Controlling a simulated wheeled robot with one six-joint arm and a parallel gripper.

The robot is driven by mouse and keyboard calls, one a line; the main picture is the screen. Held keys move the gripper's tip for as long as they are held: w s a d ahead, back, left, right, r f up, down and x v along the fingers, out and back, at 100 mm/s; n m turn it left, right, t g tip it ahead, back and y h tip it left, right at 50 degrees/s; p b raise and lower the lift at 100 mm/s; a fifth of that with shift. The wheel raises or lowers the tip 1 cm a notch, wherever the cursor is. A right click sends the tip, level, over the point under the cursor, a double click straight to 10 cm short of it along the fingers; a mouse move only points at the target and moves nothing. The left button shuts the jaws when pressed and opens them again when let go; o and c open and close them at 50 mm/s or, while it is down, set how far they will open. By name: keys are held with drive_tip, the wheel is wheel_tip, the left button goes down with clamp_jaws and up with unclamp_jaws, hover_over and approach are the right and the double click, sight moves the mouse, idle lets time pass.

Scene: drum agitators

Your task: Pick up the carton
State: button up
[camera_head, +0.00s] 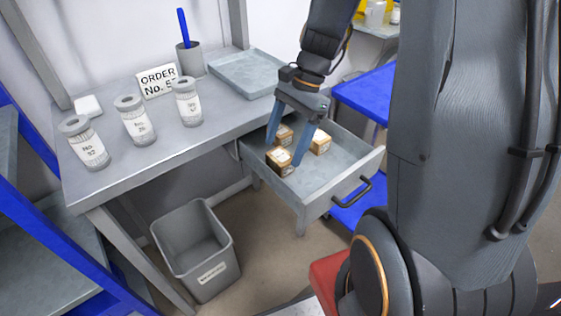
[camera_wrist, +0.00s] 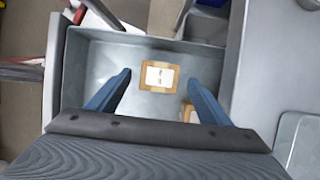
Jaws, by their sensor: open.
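Three small brown cartons with white labels lie in the open drawer in the head view: a near one (camera_head: 279,162), a back one (camera_head: 284,134) and a right one (camera_head: 320,142). My gripper (camera_head: 286,152) is open and points down into the drawer, its blue fingers around the cartons at the left. In the wrist view, one carton (camera_wrist: 160,76) shows between the fingertips, with a gap on each side. A second carton (camera_wrist: 188,112) is partly hidden by the right finger. I cannot tell the fingertips' exact height over the cartons.
The grey drawer (camera_head: 340,172) has raised walls close around the gripper and a dark handle (camera_head: 352,198). The grey table (camera_head: 130,165) holds several labelled jars, a tray (camera_head: 247,74) and an order sign (camera_head: 158,80). A grey bin (camera_head: 196,252) stands below.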

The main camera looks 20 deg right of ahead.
sight(281, 155)
drive_tip(key=x, duration=0.4)
drive_tip(key=shift+f, duration=0.15)
drive_tip(key=shift+c, duration=0.2)
drive_tip(key=c, duration=1.1)
